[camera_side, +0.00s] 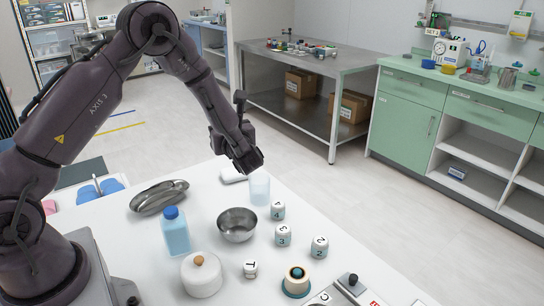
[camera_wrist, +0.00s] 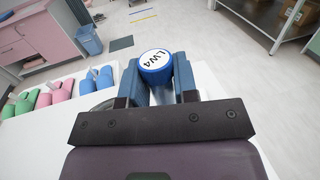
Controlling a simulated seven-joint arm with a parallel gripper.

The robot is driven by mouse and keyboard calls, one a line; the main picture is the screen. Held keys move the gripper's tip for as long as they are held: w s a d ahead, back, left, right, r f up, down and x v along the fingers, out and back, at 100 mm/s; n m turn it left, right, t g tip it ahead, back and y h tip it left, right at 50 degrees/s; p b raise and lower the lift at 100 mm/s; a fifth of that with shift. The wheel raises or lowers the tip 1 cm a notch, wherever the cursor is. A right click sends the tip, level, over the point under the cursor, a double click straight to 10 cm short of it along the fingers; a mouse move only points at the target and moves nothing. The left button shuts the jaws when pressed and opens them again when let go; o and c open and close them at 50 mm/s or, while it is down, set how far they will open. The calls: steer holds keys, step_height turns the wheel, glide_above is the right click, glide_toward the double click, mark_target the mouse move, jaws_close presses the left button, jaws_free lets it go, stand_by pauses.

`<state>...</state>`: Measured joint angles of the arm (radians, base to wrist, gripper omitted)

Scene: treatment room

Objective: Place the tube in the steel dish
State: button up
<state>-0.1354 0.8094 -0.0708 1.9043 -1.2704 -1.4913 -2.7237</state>
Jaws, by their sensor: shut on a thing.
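My gripper (camera_side: 246,160) is above the far part of the white table in the side view. In the wrist view its blue fingers (camera_wrist: 158,82) are shut on the tube (camera_wrist: 155,60), which has a blue cap with a white top marked LW4. The tube's lower part is mostly hidden there, and I cannot make the tube out in the side view. A round steel dish (camera_side: 237,226) stands on the table, nearer than the gripper. A long, shiny steel dish (camera_side: 160,196) lies farther left. Both are apart from my gripper.
A clear beaker (camera_side: 260,188) stands just below my gripper. White numbered jars (camera_side: 283,236) stand right of the round dish. A blue bottle (camera_side: 176,232) and a white lidded pot (camera_side: 201,275) stand left and in front. Free table surface lies between the two dishes.

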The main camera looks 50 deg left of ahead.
steer(key=s+a+r+n+g+h, duration=0.5)
steer(key=s+a+r+n+g, duration=0.65)
steer(key=s+r+g, duration=0.45)
steer(key=shift+g, duration=0.4)
steer(key=shift+s+a+f, duration=0.15)
steer(key=shift+f, duration=7.75)
steer(key=shift+s+a+f, duration=0.1)
steer(key=shift+s+f, duration=0.05)
steer(key=shift+f, duration=7.7)
steer(key=o, duration=1)
steer(key=shift+r, duration=0.1)
